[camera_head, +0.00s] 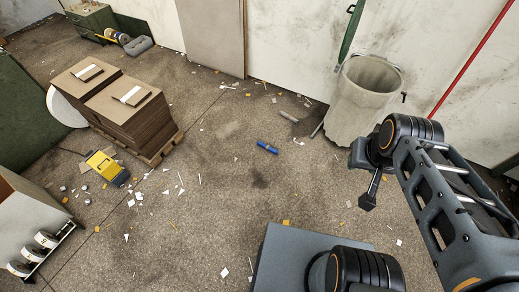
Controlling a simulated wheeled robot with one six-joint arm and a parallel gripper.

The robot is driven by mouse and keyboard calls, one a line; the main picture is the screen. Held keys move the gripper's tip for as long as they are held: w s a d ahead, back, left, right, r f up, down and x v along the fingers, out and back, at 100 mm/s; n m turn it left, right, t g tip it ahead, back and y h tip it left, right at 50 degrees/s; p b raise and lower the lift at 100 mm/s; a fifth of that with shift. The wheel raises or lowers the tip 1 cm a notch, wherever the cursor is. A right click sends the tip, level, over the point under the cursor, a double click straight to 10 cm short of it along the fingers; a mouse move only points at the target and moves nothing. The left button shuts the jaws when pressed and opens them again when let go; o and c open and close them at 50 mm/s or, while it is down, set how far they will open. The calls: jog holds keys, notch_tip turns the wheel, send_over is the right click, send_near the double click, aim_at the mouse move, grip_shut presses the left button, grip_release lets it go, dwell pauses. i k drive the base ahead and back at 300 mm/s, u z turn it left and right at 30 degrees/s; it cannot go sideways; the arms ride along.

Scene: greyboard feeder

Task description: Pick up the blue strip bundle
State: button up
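The blue strip bundle (267,147) is a small blue roll lying on the concrete floor, near the middle of the view. My gripper (367,204) is at the end of my arm at the right, a dark shape pointing down. It is apart from the bundle, to its right and nearer to me. The fingers are too small and dark to tell whether they are open or shut. Nothing can be seen held in it.
A grey roll (289,117) lies behind the bundle, near a large whitish bin (357,105). Stacks of greyboard (127,118) stand on a pallet at left. A yellow device (107,168) sits before them. Paper scraps litter the floor; the bundle's surroundings are otherwise clear.

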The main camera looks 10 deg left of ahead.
aim_at(264, 146)
jog(key=u, duration=0.75)
jog(key=i, duration=0.75)
jog(key=u, duration=1.05)
jog(key=i, duration=2.15)
jog(key=z, duration=1)
jog(key=i, duration=0.25)
jog(key=z, duration=0.1)
